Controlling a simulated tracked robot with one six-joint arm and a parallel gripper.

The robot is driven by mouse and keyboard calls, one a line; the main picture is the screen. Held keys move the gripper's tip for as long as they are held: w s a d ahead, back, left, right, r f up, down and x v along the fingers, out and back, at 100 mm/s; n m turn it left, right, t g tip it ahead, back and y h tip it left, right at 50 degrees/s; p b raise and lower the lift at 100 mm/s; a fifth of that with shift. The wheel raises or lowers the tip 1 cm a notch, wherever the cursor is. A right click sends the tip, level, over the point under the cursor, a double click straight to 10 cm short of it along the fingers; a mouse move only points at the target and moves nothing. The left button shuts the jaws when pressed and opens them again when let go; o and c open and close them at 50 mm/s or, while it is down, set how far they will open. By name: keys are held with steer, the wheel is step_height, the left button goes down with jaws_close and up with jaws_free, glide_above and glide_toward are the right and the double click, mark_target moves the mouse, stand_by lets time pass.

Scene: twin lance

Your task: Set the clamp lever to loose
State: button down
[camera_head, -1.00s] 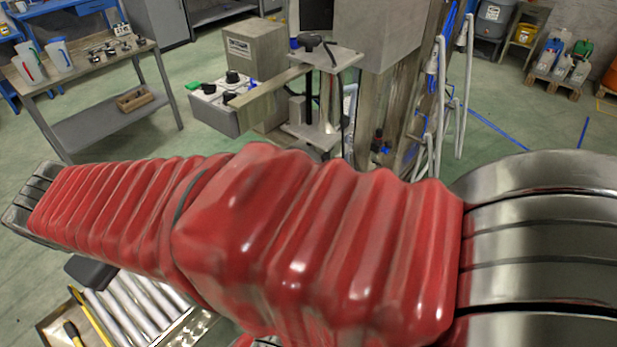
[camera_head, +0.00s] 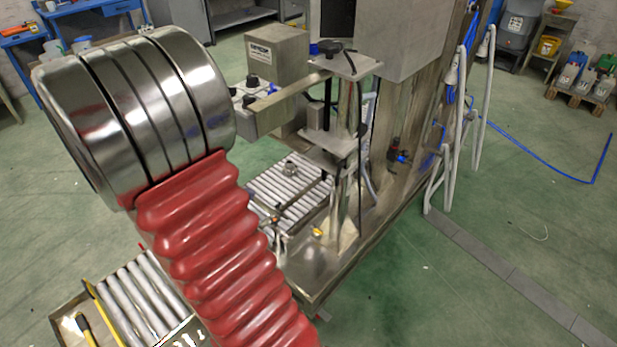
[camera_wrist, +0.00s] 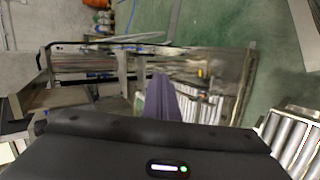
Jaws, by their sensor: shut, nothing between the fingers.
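The machine (camera_head: 400,130) stands at the centre of the head view, with a grey column, a black knob (camera_head: 333,48) on a small upper plate and a lower plate (camera_head: 330,140) under it. I cannot tell which part is the clamp lever. A thin dark handle-like part (camera_head: 278,222) sits by the rollers at the machine's foot. In the wrist view my gripper (camera_wrist: 160,80) is shut and empty, its fingers pointing towards the metal frame (camera_wrist: 205,65) of the machine. I cannot tell whether they touch anything. My gripper does not show in the head view.
A roller conveyor (camera_head: 285,190) runs into the machine, and another roller section (camera_head: 135,295) lies at the lower left. A grey control box (camera_head: 258,110) stands left of the column. Green floor at the right is mostly clear.

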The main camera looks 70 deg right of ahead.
mark_target(338, 176)
steer(key=s+d+f+h, duration=0.2)
steer(key=d+f+h, duration=0.1)
steer(key=d+f, duration=0.6)
steer(key=s+d+f+n+g+h, duration=0.1)
steer(key=s+d+f+h, duration=0.2)
steer(key=d+f, duration=0.6)
steer(key=shift+d+f+h, duration=0.35)
steer(key=shift+d+h, duration=0.25)
steer(key=shift+d, duration=0.65)
steer(key=s+d, duration=0.8)
steer(key=shift+s, duration=0.2)
